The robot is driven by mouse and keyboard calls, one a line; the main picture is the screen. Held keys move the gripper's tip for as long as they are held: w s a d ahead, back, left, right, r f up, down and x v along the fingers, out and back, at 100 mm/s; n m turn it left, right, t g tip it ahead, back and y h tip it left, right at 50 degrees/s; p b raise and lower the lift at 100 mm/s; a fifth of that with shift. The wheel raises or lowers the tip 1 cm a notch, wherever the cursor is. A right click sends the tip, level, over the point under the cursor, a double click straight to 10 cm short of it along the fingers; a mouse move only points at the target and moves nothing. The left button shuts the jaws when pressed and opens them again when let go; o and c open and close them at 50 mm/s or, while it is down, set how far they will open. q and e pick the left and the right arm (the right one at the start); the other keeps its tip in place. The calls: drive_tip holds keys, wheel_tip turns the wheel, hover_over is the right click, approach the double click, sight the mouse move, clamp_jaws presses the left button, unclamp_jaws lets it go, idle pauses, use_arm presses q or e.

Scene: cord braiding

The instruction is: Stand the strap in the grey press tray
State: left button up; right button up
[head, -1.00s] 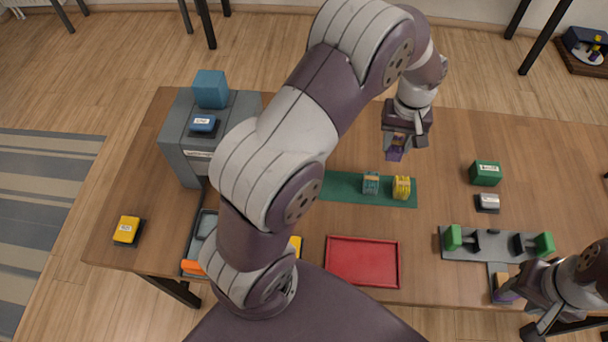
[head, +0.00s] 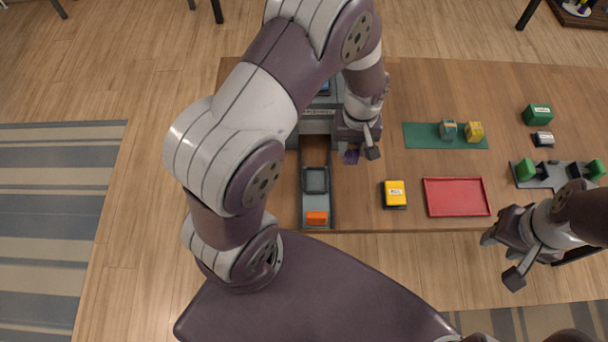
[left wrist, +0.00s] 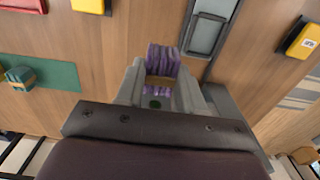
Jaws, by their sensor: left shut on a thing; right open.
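A purple strap bundle (head: 351,157) with a tan band is held in my left gripper (head: 354,148), whose fingers are shut on its sides. The strap also shows between the fingers in the left wrist view (left wrist: 163,58). The grey press tray (head: 316,181) sits in the channel in front of the press, left of my left gripper in the head view. The tray looks empty and also shows in the left wrist view (left wrist: 206,35). The strap is apart from the tray. My right gripper (head: 502,258) is open and empty, off the table's front edge.
An orange block (head: 317,218) sits at the channel's front end. A yellow-topped block (head: 395,194) and a red tray (head: 456,197) lie to the right. A green mat (head: 415,136) bears a teal and a yellow bundle. My left arm partly hides the press.

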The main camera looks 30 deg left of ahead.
use_arm(q)
drive_tip(key=s+a+f, duration=0.1)
drive_tip(key=s+a, duration=0.1)
drive_tip(key=s+a+f, duration=0.2)
drive_tip(key=s+a+f+p, duration=0.1)
drive_tip(key=s, duration=0.1)
drive_tip(key=shift+a+f, duration=0.2)
drive_tip(key=shift+a, duration=0.2)
wheel_tip(320, 180, down, 4)
drive_tip(key=shift+d+f+p, duration=0.1)
drive_tip(key=shift+f+p, duration=0.1)
drive_tip(key=shift+p, duration=0.1)
drive_tip(key=o, duration=1)
drive_tip(key=shift+f, duration=0.1)
drive_tip(key=shift+o, duration=0.2)
